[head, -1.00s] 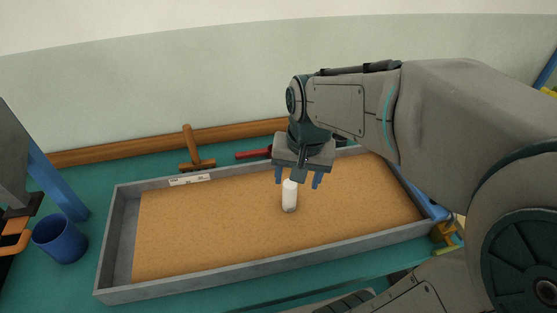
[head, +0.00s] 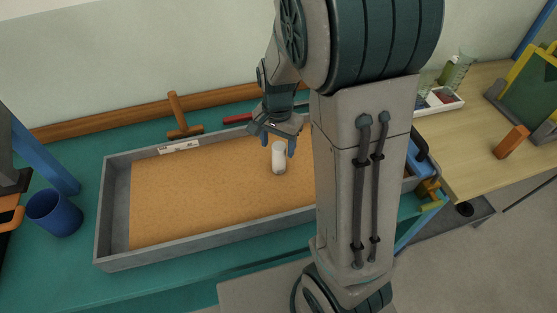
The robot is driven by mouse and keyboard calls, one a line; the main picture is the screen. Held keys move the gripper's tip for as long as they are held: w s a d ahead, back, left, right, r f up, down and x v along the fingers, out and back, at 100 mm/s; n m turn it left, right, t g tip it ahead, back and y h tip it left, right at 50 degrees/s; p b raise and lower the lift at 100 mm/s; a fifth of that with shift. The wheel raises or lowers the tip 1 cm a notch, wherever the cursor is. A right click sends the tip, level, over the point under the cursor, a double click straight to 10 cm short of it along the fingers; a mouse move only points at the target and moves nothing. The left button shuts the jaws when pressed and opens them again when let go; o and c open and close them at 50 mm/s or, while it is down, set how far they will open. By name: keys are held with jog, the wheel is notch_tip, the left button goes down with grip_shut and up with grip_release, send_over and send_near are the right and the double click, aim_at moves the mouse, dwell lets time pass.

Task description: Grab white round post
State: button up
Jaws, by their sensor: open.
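The white round post (head: 279,158) stands upright in the tan sand of a grey tray (head: 148,260), right of the sand's middle. My gripper (head: 278,146) is open, its blue fingers pointing down at the post's upper part. The fingers look apart from the post or just around its top; I cannot tell which. My arm hides the right part of the tray.
A wooden T-shaped tool (head: 179,118) and a red-handled tool (head: 238,118) lie behind the tray. A blue cup (head: 54,214) stands to its left. At the right, a wooden table holds a white tray (head: 440,101) and an orange block (head: 511,142). The left sand is clear.

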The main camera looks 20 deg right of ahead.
aim_at(279, 157)
jog(key=shift+s+f, duration=0.2)
jog(key=shift+f, duration=2.55)
jog(key=shift+c, duration=0.3)
jog(key=c, duration=1.1)
jog(key=shift+r, duration=0.1)
